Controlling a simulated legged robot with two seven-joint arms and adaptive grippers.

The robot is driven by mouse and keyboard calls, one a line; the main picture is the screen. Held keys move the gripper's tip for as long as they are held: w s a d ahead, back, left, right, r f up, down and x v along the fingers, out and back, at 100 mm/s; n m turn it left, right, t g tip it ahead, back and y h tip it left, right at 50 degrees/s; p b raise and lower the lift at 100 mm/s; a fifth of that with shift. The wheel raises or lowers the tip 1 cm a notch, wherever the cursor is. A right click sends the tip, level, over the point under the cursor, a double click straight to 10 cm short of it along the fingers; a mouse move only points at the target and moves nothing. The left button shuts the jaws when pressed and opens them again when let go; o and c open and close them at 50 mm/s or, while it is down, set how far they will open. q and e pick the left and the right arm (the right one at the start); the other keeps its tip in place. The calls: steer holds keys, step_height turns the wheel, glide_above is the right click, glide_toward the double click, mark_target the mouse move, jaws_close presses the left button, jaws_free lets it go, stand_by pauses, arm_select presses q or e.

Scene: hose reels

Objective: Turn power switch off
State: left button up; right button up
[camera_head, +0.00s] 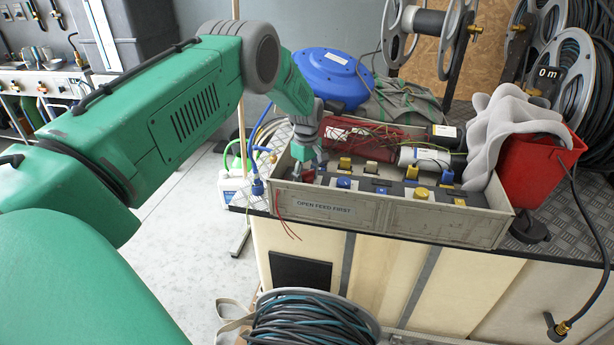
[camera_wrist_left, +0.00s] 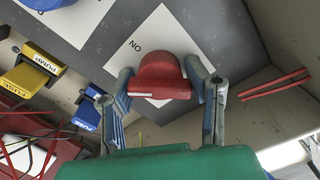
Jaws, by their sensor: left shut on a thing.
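The power switch is a red rotary knob (camera_wrist_left: 160,75) on a white diamond plate (camera_wrist_left: 160,35), with lettering that reads "NO" as seen in the left wrist view. A white line marks the knob's lower edge there. My left gripper (camera_wrist_left: 165,88) has its two fingers on either side of the knob and is shut on it. In the head view my left gripper (camera_head: 306,160) reaches down into the left end of the grey box (camera_head: 340,208) labelled "OPEN FEED FIRST". The knob is mostly hidden there. My right gripper is not in view.
Loose red wires (camera_wrist_left: 275,87) lie close to the fingers. A red bucket (camera_head: 537,165) with grey cloth stands at the right.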

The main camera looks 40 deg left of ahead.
arm_select(q)
steer(key=n, duration=0.4)
steer(key=shift+w+r+n, duration=0.15)
steer(key=shift+n, duration=0.15)
steer(key=shift+n+b, duration=0.35)
steer(key=shift+n, duration=1.85)
steer(key=o, duration=0.8)
steer(key=shift+o, duration=0.8)
steer(key=shift+a, duration=0.1)
steer(key=shift+r, duration=0.4)
step_height(320, 180, up, 11)
steer(key=shift+f, duration=0.15)
